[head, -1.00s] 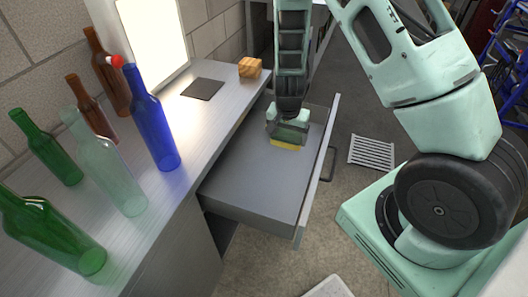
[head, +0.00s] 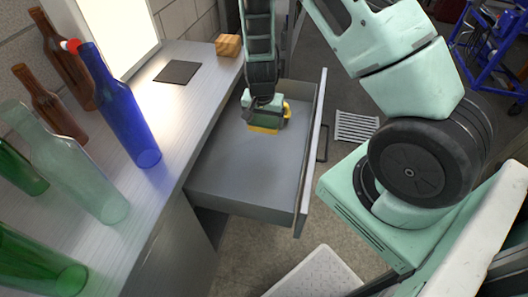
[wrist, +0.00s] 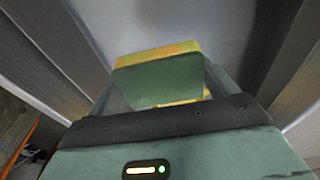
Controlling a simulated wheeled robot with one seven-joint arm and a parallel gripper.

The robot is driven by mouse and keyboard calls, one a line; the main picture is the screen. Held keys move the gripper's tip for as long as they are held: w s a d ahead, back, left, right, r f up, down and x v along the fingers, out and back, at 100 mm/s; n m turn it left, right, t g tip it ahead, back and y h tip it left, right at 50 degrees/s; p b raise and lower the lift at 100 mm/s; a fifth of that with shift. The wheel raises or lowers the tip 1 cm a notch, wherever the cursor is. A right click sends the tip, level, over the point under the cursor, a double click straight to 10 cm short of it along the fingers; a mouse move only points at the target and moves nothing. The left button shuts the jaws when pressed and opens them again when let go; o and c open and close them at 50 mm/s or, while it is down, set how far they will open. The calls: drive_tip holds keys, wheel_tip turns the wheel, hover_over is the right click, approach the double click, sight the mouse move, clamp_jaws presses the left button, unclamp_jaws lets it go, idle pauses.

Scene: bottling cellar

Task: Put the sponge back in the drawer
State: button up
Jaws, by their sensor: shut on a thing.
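The sponge (head: 263,131) is yellow, and in the wrist view (wrist: 160,49) it shows yellow edges around a dark green face. My gripper (head: 264,121) is shut on it, pointing down inside the outline of the open drawer (head: 232,172). Yellow shows below and to the right of the fingers; the rest is hidden by them. The drawer is grey, pulled out from under the counter, and otherwise looks empty. I cannot tell whether the sponge touches the drawer's floor.
The counter (head: 190,110) left of the drawer bears a blue bottle (head: 120,105), several green and brown bottles, a dark square mat (head: 178,72) and a wooden block (head: 228,45). A floor grate (head: 356,126) lies beyond the drawer's handle. A white slab (head: 318,275) is in front.

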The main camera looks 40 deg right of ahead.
sight(264, 148)
wheel_tip(264, 148, down, 11)
drive_tip(key=shift+r, duration=0.1)
idle(0.4)
drive_tip(key=shift+b, duration=0.3)
drive_tip(key=o, duration=0.9)
